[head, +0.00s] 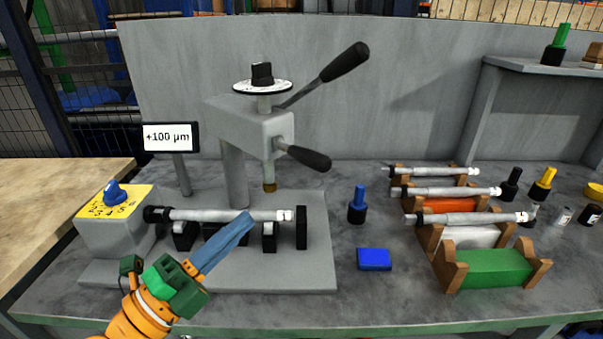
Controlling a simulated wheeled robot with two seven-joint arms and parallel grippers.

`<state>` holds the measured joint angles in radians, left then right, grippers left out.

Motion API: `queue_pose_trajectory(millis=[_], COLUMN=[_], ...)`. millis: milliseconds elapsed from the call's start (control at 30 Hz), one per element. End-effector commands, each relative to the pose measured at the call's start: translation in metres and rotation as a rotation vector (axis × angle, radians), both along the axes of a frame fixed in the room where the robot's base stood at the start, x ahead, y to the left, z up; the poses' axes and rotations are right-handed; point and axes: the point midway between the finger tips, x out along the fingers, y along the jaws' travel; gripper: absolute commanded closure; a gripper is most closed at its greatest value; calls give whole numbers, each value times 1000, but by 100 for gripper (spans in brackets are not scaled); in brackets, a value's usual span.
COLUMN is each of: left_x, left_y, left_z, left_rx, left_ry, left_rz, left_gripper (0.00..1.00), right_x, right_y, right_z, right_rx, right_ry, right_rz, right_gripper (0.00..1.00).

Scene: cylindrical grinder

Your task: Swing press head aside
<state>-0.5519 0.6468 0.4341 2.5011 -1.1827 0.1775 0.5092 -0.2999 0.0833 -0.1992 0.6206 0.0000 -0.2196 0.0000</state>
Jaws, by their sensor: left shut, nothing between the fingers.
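The press head (250,125) is a grey block on a grey column, at the upper middle of the head view. It carries a white dial (262,86) with a black knob, two levers with black handles (345,62), and a brass-tipped spindle (269,186) pointing down. The spindle is above the right part of a grey shaft (215,215) lying on black supports. My left gripper (246,222), with blue fingers and a green body, is shut and empty. In the picture its fingertips overlap the shaft, below the press head; I cannot tell whether they touch. My right gripper is out of view.
A yellow-topped box (112,201) with a blue knob and a "+100 µm" display (171,137) stand left. A blue block (374,259) and blue-handled tool (357,205) are right of the base. Wooden racks (447,270) with several shafts stand farther right. A grey panel (420,80) is behind.

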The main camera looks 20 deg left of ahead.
Motion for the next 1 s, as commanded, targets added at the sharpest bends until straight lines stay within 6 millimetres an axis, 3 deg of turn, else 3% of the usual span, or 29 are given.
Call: queue_pose_trajectory(millis=[367,433,600,700,800,1000], left_x=[30,36,52,69,84,103], left_y=[-18,-18,-27,-33,-43,-53], left_z=[5,18,25,38,41,40], left_rx=[8,-6,-1,-10,-6,-2], left_ry=[4,-1,-3,-1,0,2], left_rz=[-3,6,3,10,6,3], left_gripper=[100,100,100,100,100,100], right_x=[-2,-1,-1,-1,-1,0], right_y=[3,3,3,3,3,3], right_z=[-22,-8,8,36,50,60], right_rx=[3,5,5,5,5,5], right_ry=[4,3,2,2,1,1], right_rz=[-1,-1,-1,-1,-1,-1], right_gripper=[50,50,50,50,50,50])
